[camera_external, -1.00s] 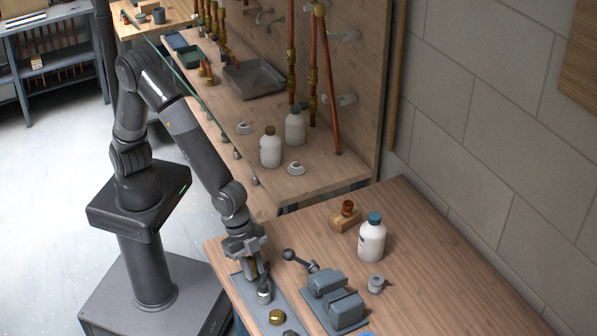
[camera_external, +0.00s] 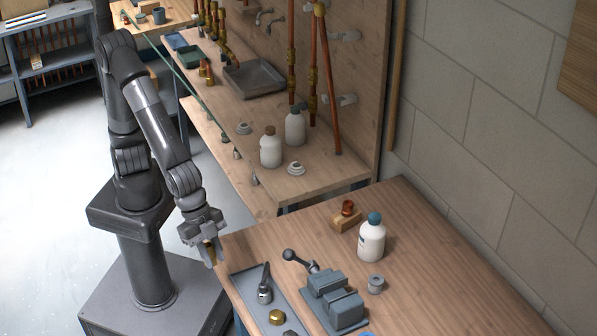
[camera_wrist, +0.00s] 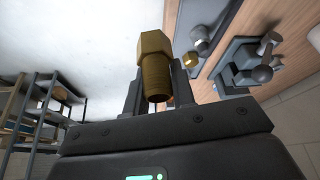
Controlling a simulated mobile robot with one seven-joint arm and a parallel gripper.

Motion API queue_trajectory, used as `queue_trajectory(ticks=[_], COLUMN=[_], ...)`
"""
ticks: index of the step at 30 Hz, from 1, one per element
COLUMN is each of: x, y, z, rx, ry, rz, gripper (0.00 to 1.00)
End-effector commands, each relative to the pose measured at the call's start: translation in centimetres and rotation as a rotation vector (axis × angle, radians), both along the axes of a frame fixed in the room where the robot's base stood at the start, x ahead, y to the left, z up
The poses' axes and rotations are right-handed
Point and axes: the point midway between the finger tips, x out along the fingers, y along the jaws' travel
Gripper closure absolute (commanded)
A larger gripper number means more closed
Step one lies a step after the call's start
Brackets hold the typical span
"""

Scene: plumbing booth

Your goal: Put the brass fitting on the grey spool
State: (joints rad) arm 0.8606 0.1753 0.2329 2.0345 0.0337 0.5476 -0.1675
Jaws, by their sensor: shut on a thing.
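My gripper (camera_external: 208,246) is shut on a brass fitting (camera_wrist: 155,66). In the wrist view the fitting has a hexagonal head and a threaded end, and it stands up between the two fingers. In the external view the fitting is a small brass shape at the fingertips, held in the air just off the left edge of the near bench. The grey spool (camera_external: 376,284) stands on the near bench, right of the vise and well to the right of my gripper. Nothing shows on top of it.
A blue-grey vise (camera_external: 333,299) stands between my gripper and the spool. A tray (camera_external: 246,283) holds a grey metal tool (camera_external: 265,286) and another brass piece (camera_external: 277,317). The bench's right side is clear.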

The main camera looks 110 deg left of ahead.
Motion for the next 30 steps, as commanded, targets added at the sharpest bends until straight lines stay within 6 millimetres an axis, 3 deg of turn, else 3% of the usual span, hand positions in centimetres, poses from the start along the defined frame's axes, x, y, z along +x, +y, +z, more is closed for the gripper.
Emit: queue_trajectory(ticks=[11, 21, 25, 30], x=[13.6, 25.2, 28.6, 31.3], y=[-0.5, 2.2, 3.8, 5.4], z=[2.6, 3.6, 3.7, 3.7], rx=[0.011, 0.007, 0.001, -0.005], ry=[-0.013, -0.011, -0.008, -0.004], rz=[0.175, 0.341, 0.397, 0.445], gripper=[1.00, 1.00, 1.00, 1.00])
